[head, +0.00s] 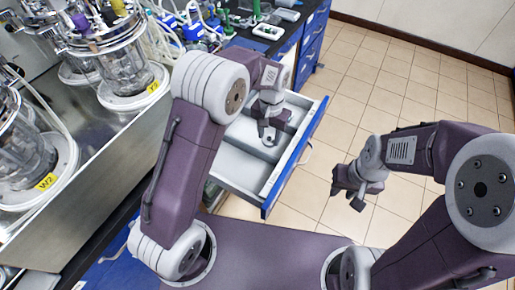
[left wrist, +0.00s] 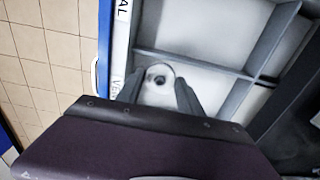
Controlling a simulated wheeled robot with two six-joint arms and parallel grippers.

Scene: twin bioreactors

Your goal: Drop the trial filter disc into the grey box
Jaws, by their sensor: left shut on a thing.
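The trial filter disc, a small whitish round piece with a dark centre, shows in the left wrist view (left wrist: 158,84) between the two dark fingers. My left gripper (head: 270,138) is shut on it, inside or just over the open drawer (head: 233,163); I cannot tell whether the disc touches the drawer floor. My left gripper's fingers also show in the left wrist view (left wrist: 157,92). My right gripper (head: 349,197) is open and empty over the tiled floor, right of the drawer. I cannot make out a separate grey box.
The drawer has a blue front and pale dividers, seen in the left wrist view (left wrist: 205,67). Glass bioreactor vessels (head: 127,70) stand on the steel bench at left. A blue cabinet (head: 312,40) with bottles and a tray on top stands behind. The tiled floor at right is clear.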

